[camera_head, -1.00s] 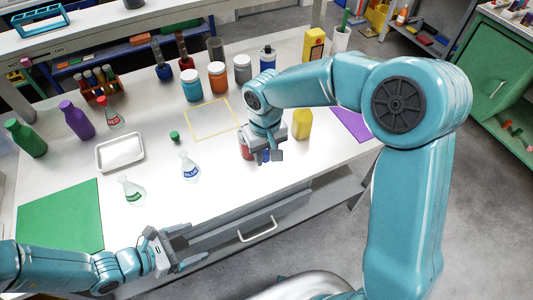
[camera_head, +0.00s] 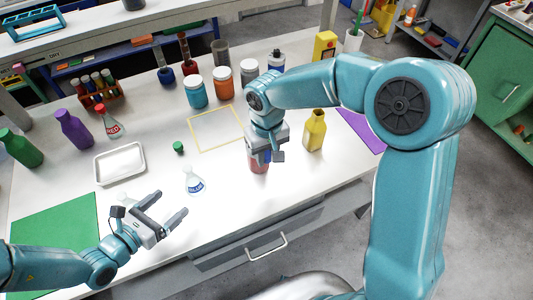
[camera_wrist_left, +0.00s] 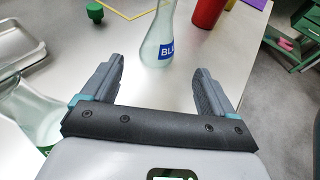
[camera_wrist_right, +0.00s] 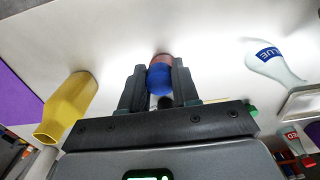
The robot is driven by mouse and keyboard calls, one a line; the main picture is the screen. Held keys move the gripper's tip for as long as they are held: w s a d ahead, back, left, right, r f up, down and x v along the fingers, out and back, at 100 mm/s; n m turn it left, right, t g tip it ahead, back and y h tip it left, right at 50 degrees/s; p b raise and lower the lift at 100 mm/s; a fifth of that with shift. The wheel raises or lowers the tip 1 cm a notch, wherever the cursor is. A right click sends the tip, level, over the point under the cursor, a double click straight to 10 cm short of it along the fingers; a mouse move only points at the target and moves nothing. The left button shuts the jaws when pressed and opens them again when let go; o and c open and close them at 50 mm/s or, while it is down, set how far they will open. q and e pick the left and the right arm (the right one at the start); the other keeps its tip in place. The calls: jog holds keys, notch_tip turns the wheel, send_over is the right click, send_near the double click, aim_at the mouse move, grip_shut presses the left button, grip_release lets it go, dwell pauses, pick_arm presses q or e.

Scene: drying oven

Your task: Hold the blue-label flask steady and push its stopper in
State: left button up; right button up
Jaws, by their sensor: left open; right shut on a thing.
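The blue-label flask (camera_head: 194,182) stands upright on the table, clear glass with a narrow neck. In the left wrist view the flask (camera_wrist_left: 158,42) is ahead of the fingertips, roughly between their lines; its top is cut off. My left gripper (camera_head: 171,203) is open and empty, just in front of the flask and apart from it. My right gripper (camera_head: 264,154) is shut on a blue rounded piece (camera_wrist_right: 160,79), seemingly the stopper, to the right of the flask.
A green-label flask (camera_wrist_left: 28,112) is close beside my left gripper. A yellow bottle (camera_head: 315,130) stands right of my right gripper. Jars line the back.

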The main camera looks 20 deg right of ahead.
aim_at(188, 188)
pick_arm(q)
jog(key=shift+w+d+f, duration=0.1)
jog(key=shift+w+d, duration=0.1)
jog(key=shift+w, duration=0.1)
pick_arm(e)
jog(key=shift+a+f, duration=0.1)
pick_arm(q)
jog(key=b+x, duration=0.3)
jog(key=x, duration=0.5)
jog(key=shift+d+f, duration=0.1)
pick_arm(e)
notch_tip(188, 188, down, 3)
jog(key=shift+s+f, duration=0.1)
jog(key=shift+s, duration=0.05)
pick_arm(q)
jog(key=shift+w+d+b, duration=0.3)
jog(key=shift+w+d, duration=0.05)
jog(key=shift+d, duration=0.05)
pick_arm(e)
jog(key=shift+f, duration=0.1)
pick_arm(q)
jog(key=c, duration=0.8)
